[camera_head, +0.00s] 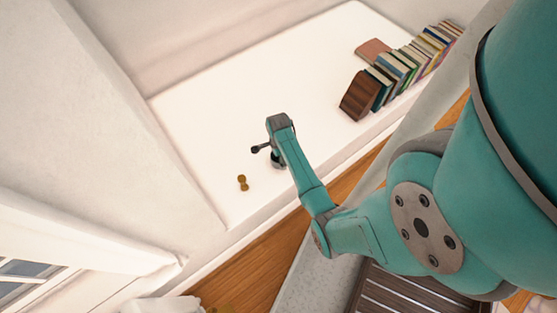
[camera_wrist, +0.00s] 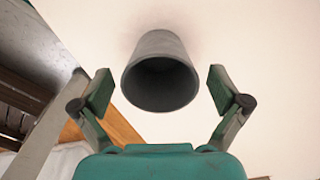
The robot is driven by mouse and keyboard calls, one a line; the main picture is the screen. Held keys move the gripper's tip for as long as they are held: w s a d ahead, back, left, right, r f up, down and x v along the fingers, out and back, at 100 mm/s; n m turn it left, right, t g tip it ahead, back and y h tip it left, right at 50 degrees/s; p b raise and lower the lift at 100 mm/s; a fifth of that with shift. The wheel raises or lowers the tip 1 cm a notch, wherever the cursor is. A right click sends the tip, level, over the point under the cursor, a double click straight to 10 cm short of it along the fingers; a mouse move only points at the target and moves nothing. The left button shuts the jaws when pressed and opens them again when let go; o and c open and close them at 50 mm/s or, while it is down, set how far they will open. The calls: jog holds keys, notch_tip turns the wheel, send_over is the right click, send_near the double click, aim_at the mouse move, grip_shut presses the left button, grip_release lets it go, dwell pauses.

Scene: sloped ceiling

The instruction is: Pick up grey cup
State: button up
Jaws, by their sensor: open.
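The grey cup (camera_wrist: 160,45) is in the upper middle of the wrist view, with its dark open mouth facing the camera. My gripper (camera_wrist: 160,84) is open, with one green finger on each side of the cup. A gap shows between each finger and the cup's wall, so neither finger touches it. In the head view my gripper (camera_head: 277,160) is low over the white surface (camera_head: 215,130), and I cannot make out the cup there; my arm likely hides it.
A small brass-coloured object (camera_head: 242,183) stands on the white surface left of my gripper. A row of books (camera_head: 395,75) and a flat reddish book (camera_head: 373,49) are at the upper right. The surface left of and above my gripper is clear.

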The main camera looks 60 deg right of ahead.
jog(key=c, duration=1.3)
jog(key=shift+o, duration=0.2)
notch_tip(320, 180, up, 10)
